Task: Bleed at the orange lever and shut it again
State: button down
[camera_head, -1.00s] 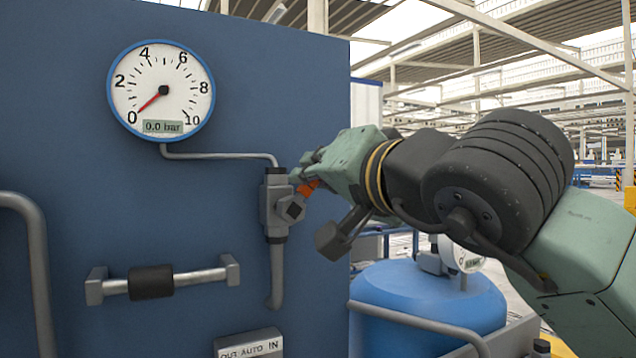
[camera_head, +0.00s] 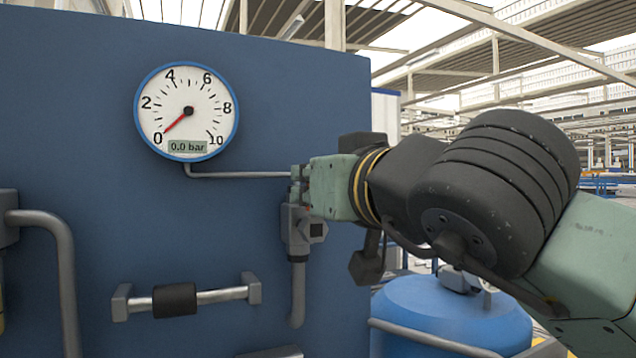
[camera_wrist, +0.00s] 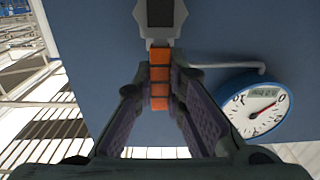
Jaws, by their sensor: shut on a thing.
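The orange lever (camera_wrist: 159,75) shows in the wrist view between the fingers of my gripper (camera_wrist: 158,100), which is shut on it. The lever joins a grey valve body (camera_wrist: 160,15) at the top of that view. In the head view my gripper (camera_head: 302,186) is at the top of the grey valve (camera_head: 297,230) and hides nearly all of the lever. The round gauge (camera_head: 186,112) has a blue rim, a red needle at 0 and a readout of 0.0 bar. It also shows in the wrist view (camera_wrist: 255,108).
A blue panel (camera_head: 70,150) carries the valve and gauge. A bar with a black grip (camera_head: 175,299) is below the gauge, and a bent grey pipe (camera_head: 62,250) is at the left. A blue tank (camera_head: 450,318) stands right of the panel, below my arm.

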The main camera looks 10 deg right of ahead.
dwell(0.5)
jog(key=c, duration=1.6)
grip_release()
jog(key=shift+s, duration=0.1)
jog(key=v, duration=1.2)
